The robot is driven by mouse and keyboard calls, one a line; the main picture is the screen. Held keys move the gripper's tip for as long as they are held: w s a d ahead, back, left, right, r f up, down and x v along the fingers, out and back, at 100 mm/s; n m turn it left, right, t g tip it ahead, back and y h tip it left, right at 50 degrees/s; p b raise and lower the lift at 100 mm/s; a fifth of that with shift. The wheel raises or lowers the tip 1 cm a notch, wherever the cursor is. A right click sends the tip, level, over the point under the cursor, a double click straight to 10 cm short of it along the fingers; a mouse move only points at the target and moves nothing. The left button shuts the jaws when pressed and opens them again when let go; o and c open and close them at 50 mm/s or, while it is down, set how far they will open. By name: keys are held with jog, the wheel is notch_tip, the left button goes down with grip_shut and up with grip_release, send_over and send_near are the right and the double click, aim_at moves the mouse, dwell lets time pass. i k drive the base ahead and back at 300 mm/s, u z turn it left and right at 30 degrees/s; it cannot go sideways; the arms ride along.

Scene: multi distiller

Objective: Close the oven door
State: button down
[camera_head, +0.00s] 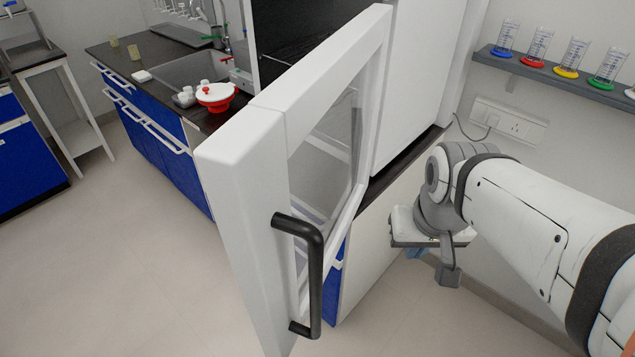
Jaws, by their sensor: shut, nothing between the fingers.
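The oven door (240,190) stands wide open, swung out toward me. It has a thick white frame, a glass window (335,150) and a black bar handle (314,275) low on its near edge. The white oven body (425,80) stands behind it, with a dark opening (305,35) partly hidden by the door. My gripper (449,276) is shut and empty, to the right of the door and handle. It points downward and is apart from the door.
A dark counter edge (405,165) runs under the oven. On the left, a blue-fronted bench (165,140) holds a sink and a red and white pot (215,95). A wall shelf (560,75) with several cylinders is at upper right. The floor (120,270) at left is clear.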

aim_at(284, 180)
jog(key=z, duration=0.55)
jog(key=k, duration=2.05)
jog(key=u, duration=0.85)
jog(key=i, duration=1)
jog(key=u, duration=0.1)
